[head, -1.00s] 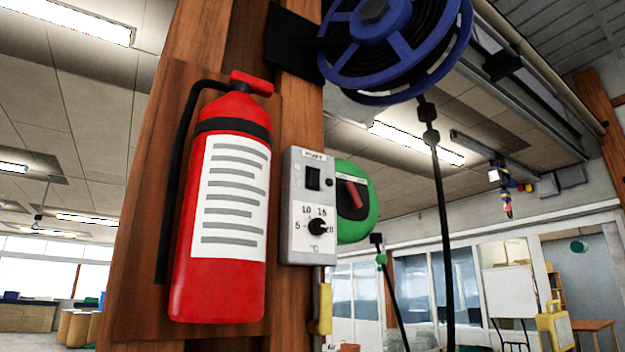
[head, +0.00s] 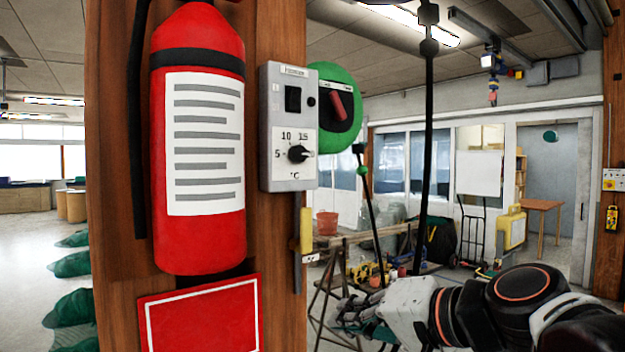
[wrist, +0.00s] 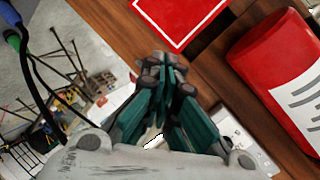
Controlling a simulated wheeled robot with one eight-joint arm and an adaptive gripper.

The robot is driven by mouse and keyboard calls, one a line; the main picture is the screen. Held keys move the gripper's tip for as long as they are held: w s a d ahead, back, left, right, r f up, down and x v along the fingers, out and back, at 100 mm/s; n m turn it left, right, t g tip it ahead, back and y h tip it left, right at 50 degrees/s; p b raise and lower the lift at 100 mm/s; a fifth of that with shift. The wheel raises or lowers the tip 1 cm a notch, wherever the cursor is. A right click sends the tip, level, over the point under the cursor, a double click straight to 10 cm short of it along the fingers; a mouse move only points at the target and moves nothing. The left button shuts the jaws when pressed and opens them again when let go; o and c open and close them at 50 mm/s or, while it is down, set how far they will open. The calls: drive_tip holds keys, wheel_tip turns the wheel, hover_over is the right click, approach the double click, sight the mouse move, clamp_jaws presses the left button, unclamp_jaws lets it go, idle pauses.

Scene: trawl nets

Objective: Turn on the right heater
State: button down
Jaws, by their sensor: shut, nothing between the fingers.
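A grey control box (head: 289,178) hangs on the wooden post in the head view. In the wrist view my gripper (wrist: 165,62) is shut and empty. A pale box (wrist: 240,137), probably the same one, shows partly behind it.
A red fire extinguisher (head: 197,235) hangs left of the box, above a red sign (head: 200,315). A green housing with red lever (head: 338,105) is behind right. A yellow handle (head: 306,230) hangs below. Another small panel (head: 613,180) is on the far right post.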

sight(294, 99)
drive_tip(key=w+d+r+m+t+p, duration=0.1)
drive_tip(key=w+r+m+t+p, duration=0.1)
drive_tip(key=r, duration=0.9)
drive_tip(key=w+d+r+m+t+y+p, duration=0.1)
drive_tip(key=r+p, duration=0.4)
drive_tip(key=r, duration=0.6)
drive_tip(key=w+d+r+m+t+y+p, duration=0.1)
drive_tip(key=w+r+m+t+p, duration=0.2)
drive_tip(key=r, duration=0.8)
drive_tip(key=shift+w+r+m+p, duration=0.35)
drive_tip(key=shift+w+m, duration=0.05)
drive_tip(key=shift+w, duration=0.65)
drive_tip(key=p+x, duration=0.1)
drive_tip(key=x, duration=0.6)
drive_tip(key=p+x, duration=0.1)
drive_tip(key=x, duration=0.6)
drive_tip(key=shift+s+a+r+p, duration=0.15)
drive_tip(key=shift+r+p, duration=0.1)
drive_tip(key=shift+p, duration=0.15)
